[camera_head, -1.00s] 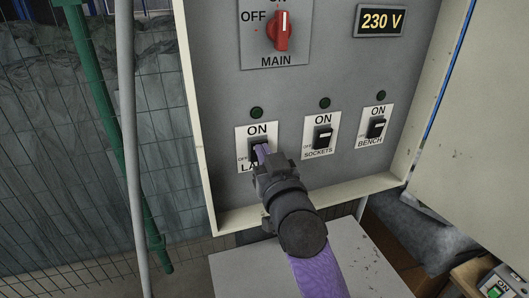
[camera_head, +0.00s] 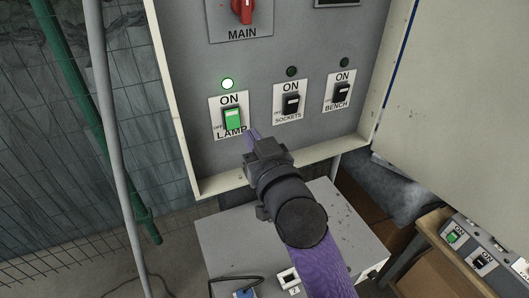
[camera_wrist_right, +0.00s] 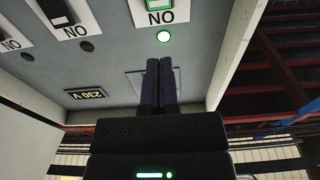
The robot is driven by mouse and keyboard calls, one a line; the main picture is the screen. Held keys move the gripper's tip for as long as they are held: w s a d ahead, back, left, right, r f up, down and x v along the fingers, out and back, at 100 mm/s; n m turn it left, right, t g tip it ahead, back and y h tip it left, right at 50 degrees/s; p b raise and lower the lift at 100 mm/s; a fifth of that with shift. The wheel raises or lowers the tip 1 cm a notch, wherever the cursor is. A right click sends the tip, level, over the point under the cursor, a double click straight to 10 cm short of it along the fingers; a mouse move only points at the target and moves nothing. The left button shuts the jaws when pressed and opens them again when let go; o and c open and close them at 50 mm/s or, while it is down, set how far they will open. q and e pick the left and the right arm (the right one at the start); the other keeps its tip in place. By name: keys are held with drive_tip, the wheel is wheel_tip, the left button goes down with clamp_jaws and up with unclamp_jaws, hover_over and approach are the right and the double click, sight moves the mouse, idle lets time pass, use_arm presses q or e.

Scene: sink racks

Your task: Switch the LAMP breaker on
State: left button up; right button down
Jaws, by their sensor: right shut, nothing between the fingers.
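The LAMP breaker (camera_head: 232,118) is a rocker switch on a white plate at the lower left of the grey panel. In the right wrist view the lit light (camera_wrist_right: 164,37) and part of the green rocker (camera_wrist_right: 159,4) show at the top. My right gripper (camera_head: 252,136) is shut and empty, its fingertips just right of and below the LAMP plate; I cannot tell if they touch the panel. The fingers (camera_wrist_right: 158,82) also show together in the right wrist view. My left gripper is out of view.
The SOCKETS breaker (camera_head: 291,104) and BENCH breaker (camera_head: 342,93) are black, with dark lights above. The red MAIN switch (camera_head: 243,10) is higher up. The open cabinet door (camera_head: 455,100) stands at the right. A grey surface (camera_head: 225,240) lies below the box.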

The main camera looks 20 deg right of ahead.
drive_tip(key=s, duration=0.5)
drive_tip(key=shift+r, duration=0.4)
drive_tip(key=shift+s, duration=0.1)
